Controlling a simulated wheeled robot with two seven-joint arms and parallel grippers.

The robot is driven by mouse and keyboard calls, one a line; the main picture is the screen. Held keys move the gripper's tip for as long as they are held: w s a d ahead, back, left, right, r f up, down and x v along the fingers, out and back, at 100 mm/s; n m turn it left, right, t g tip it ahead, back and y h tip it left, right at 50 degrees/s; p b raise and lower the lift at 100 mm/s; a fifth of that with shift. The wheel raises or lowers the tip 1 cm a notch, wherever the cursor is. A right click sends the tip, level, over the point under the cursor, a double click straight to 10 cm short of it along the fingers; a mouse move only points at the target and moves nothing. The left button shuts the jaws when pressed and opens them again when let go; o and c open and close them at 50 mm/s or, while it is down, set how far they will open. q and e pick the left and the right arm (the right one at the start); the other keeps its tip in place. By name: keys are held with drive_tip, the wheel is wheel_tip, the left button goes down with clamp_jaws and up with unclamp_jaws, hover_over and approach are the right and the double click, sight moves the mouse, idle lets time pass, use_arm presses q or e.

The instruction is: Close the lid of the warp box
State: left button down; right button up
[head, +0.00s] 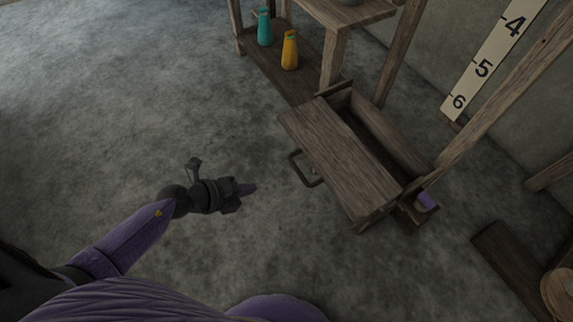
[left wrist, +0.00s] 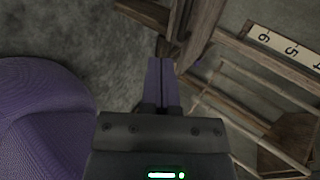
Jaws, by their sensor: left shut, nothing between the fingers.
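The wooden warp box (head: 400,150) stands right of centre in the head view, with a long dark opening along its right side. A broad plank (head: 340,158), which looks like the lid, lies left of that opening; its exact tilt is hard to tell. A dark metal handle (head: 303,170) sticks out on its left side. My left gripper (head: 248,188) is shut and empty, left of the handle and apart from it. Its purple fingers also show together in the left wrist view (left wrist: 161,82).
A small purple piece (head: 428,200) shows at the box's lower right corner. A teal bottle (head: 265,28) and a yellow bottle (head: 290,50) stand on a low wooden shelf behind. A numbered ruler (head: 484,66) and loom beams are at right. The floor at left is clear.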

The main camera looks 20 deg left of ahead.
use_arm(q)
drive_tip(key=w+d+f+b, duration=0.4)
drive_tip(key=w+d+b, duration=0.1)
drive_tip(key=w, duration=0.3)
drive_tip(key=shift+w+d+f+b, duration=0.25)
drive_tip(key=shift+d+f+b, duration=0.1)
drive_tip(key=shift+d, duration=0.45)
use_arm(e)
drive_tip(key=w+f, duration=0.4)
drive_tip(key=f, duration=0.1)
drive_tip(key=shift+w, duration=0.3)
use_arm(q)
drive_tip(key=shift+r, duration=0.1)
